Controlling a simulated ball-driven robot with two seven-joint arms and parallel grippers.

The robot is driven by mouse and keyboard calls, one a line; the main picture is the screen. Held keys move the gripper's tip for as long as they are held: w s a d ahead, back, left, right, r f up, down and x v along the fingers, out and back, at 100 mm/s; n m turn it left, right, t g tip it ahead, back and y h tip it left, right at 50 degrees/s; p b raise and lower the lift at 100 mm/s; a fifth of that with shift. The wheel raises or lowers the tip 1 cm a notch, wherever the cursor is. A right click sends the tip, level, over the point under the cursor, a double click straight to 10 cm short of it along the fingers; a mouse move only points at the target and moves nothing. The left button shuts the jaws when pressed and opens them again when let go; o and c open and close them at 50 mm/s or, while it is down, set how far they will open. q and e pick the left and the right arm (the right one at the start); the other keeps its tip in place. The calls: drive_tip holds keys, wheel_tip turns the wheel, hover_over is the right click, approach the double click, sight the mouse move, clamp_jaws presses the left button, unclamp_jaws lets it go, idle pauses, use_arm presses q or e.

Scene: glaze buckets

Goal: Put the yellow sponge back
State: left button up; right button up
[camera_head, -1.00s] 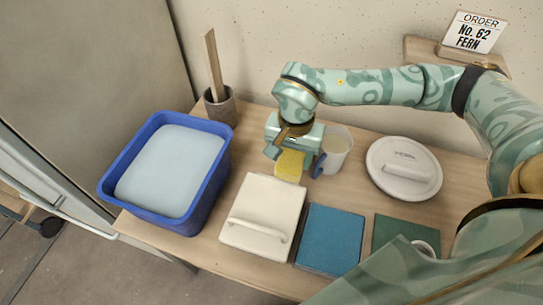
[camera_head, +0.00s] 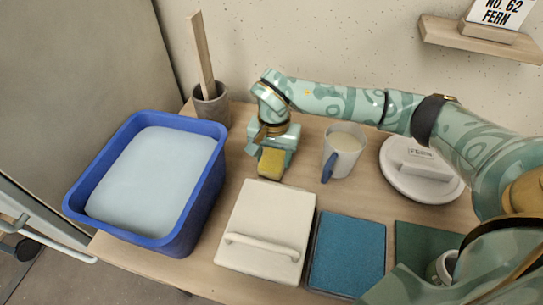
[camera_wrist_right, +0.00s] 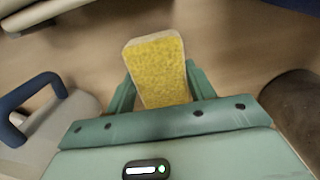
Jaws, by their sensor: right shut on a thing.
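The yellow sponge (camera_head: 271,163) is between the fingers of my right gripper (camera_head: 273,157), which is shut on it. In the right wrist view the sponge (camera_wrist_right: 158,68) stands out beyond the fingers (camera_wrist_right: 160,88), with wooden table behind it. In the head view it is above the table, just behind the cream rectangular lid (camera_head: 268,220) and left of the white mug (camera_head: 343,148). I cannot tell how high it is above the table. My left gripper is not in view.
A blue tub (camera_head: 200,195) of pale glaze stands left. A grey pot (camera_head: 211,106) with a wooden stick stands behind it. A blue mat (camera_head: 347,255), a green mat (camera_head: 425,246) and a round lid (camera_head: 400,186) labelled FERN lie to the right. A small cup (camera_head: 443,266) is partly hidden.

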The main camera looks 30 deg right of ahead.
sight(274, 156)
drive_tip(key=o, duration=1)
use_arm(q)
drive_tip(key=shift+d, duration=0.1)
use_arm(e)
drive_tip(key=shift+r, duration=0.4)
use_arm(q)
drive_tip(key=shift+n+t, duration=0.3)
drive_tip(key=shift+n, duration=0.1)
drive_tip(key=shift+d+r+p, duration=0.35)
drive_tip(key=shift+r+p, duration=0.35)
drive_tip(key=shift+p, duration=0.25)
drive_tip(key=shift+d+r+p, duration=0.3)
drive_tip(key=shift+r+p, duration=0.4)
drive_tip(key=shift+p, duration=0.3)
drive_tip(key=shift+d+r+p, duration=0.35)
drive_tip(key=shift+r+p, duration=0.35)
drive_tip(key=shift+p, duration=0.25)
use_arm(e)
drive_tip(key=shift+r, duration=5.7)
